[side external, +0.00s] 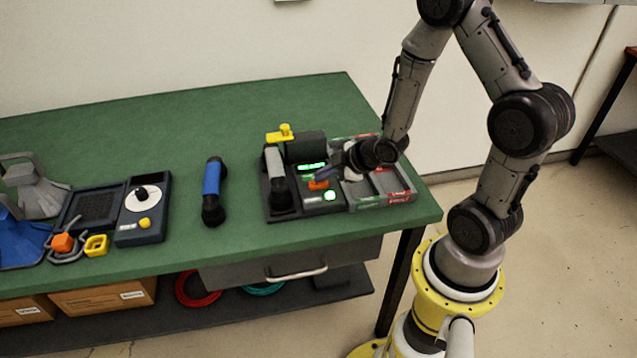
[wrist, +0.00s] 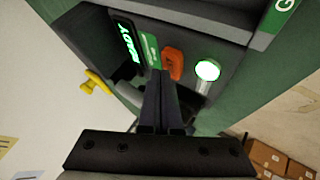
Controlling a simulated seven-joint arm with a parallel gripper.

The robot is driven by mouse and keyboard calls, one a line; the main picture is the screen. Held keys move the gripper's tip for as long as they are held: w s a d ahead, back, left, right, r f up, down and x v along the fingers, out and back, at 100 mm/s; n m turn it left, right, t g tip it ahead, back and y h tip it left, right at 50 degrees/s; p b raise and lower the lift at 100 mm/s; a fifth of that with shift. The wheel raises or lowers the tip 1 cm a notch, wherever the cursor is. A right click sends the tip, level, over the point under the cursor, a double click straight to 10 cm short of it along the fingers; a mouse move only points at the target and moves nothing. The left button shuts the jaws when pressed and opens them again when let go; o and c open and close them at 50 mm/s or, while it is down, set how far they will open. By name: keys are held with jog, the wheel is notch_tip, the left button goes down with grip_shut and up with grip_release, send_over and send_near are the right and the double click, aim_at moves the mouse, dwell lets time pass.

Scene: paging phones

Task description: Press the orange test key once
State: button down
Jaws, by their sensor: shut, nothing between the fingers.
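The orange test key (side external: 318,185) is on the dark desk unit near the table's right end. In the wrist view the orange key (wrist: 173,63) lies between a green label and a round lit green-white button (wrist: 208,70). A green-lit display (wrist: 128,42) is on the same unit and reads like "READY". My gripper (wrist: 160,76) is shut and empty. Its fingertips are right beside the orange key and overlap its edge in the wrist view; I cannot tell whether they touch. In the side view my gripper (side external: 334,172) comes in from the right over the unit.
A grey handset (side external: 276,165) lies at the unit's left, with a yellow part (side external: 283,132) behind. A tray (side external: 398,197) adjoins the unit's right. A blue handset (side external: 211,180) and a dial phone (side external: 142,215) stand farther left. The green table (side external: 180,130) is clear behind them.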

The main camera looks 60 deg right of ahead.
aim_at(323, 185)
jog(key=shift+f, duration=0.45)
dwell(0.6)
jog(key=shift+r, duration=0.9)
jog(key=shift+r, duration=2.5)
